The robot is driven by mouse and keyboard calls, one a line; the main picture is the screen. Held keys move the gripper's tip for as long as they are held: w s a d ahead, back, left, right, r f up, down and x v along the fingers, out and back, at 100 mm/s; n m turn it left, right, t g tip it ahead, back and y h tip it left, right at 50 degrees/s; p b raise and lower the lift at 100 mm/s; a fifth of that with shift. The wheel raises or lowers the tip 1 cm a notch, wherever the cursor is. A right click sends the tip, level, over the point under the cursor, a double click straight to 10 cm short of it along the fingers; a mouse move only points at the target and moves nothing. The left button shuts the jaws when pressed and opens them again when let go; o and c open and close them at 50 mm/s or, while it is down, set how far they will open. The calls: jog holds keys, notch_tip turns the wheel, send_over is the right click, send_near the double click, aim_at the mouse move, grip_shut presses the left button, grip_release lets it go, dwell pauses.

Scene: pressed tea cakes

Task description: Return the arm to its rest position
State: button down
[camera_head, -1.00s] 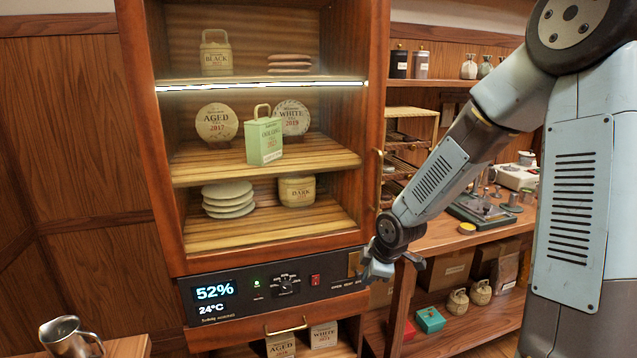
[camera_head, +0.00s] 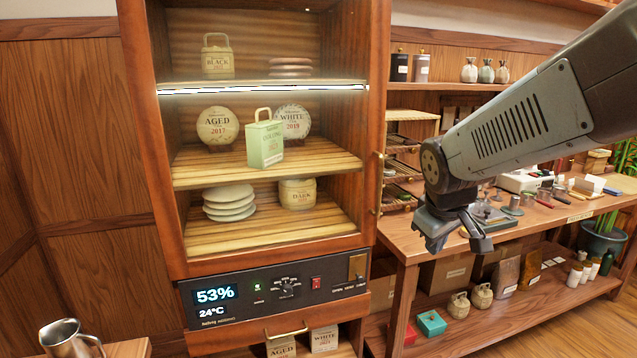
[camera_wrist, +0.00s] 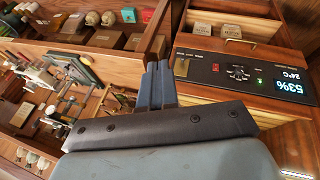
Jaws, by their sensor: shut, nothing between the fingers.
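My gripper (camera_head: 452,238) is in front of the wooden side bench, right of the cabinet, with its fingers pointing down. In the wrist view my gripper (camera_wrist: 157,72) shows its two fingers together with nothing between them. My arm (camera_head: 540,110) reaches in from the upper right of the head view. The tall wooden tea cabinet (camera_head: 380,110) stands left of my gripper, apart from it. Its control panel (camera_head: 275,288) reads 53% and 24°C, and it also shows in the wrist view (camera_wrist: 235,72).
A green tin (camera_head: 265,144), tea cakes and jars stand on the cabinet shelves. The side bench (camera_head: 405,238) carries small tools and trays close behind my gripper. Boxes and pouches sit on its lower shelf. A metal pitcher (camera_head: 66,340) stands at the lower left.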

jog(key=s+d+r+m+y, duration=0.1)
jog(key=s+r+m, duration=0.4)
jog(key=s, duration=0.6)
jog(key=shift+d+r+t+y, duration=0.15)
jog(key=shift+r+t+y, duration=0.15)
jog(key=shift+r, duration=0.25)
